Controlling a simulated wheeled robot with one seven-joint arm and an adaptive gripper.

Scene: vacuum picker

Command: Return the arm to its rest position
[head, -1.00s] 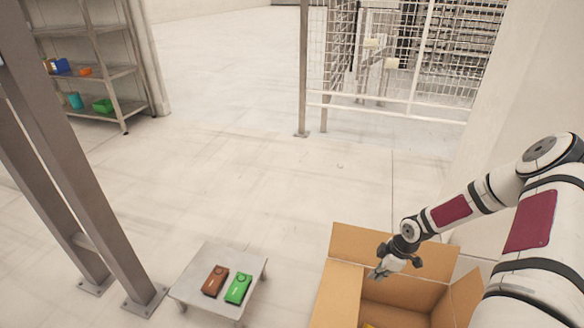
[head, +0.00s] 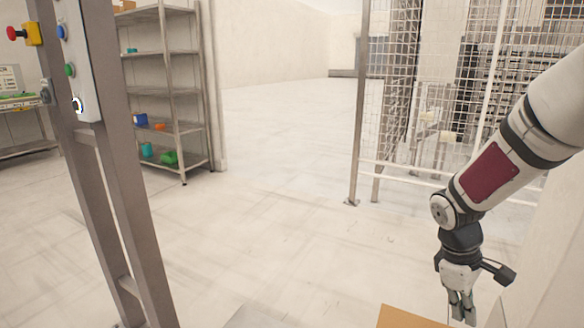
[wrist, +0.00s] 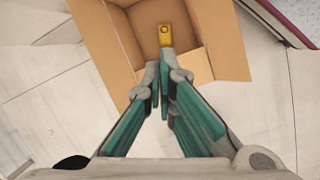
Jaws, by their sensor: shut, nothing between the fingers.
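My gripper (head: 462,308) hangs downward from my arm at the right of the head view, above the open cardboard box (head: 400,318), of which only a flap shows at the bottom edge. In the wrist view my gripper (wrist: 162,85) points down toward the box (wrist: 102,42). Its fingers are close together with nothing seen between them. A yellow item (wrist: 165,36) with a dark round mark lies inside the box, beyond the fingertips and apart from them.
A grey post with a button panel (head: 82,60) stands at the left. A metal shelf (head: 165,92) with small coloured items is behind it. A mesh fence (head: 405,110) is at the back right. The middle floor is clear. A sliver of the small table (head: 255,318) shows at the bottom.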

